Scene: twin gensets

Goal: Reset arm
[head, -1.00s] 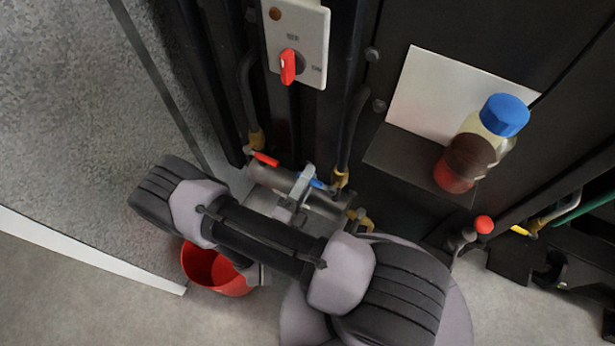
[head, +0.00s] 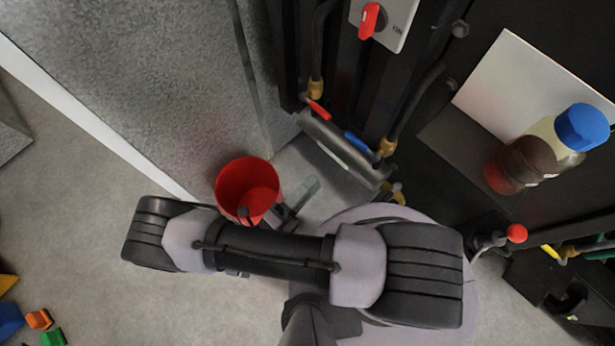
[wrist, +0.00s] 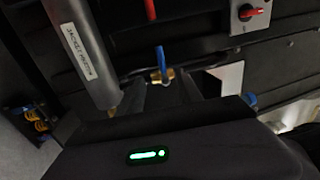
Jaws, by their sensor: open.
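My arm crosses the lower middle of the head view, bent. My gripper (head: 300,196) is partly hidden behind the arm, near the red bucket and apart from the pipe assembly. In the wrist view its two dark fingers (wrist: 166,92) stand apart with nothing held between them. A blue valve handle (wrist: 161,60) on a brass fitting shows beyond the fingers. In the head view, the blue handle (head: 357,142) and a red handle (head: 318,110) sit by a grey horizontal pipe (head: 340,150).
A red bucket (head: 232,180) stands on the floor beside a grey wall. A red-knobbed switch panel (head: 395,22) is above. A blue-capped bottle (head: 540,155) stands on a dark shelf. A red-balled lever (head: 516,233) is at right. Coloured blocks (head: 39,319) lie at lower left.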

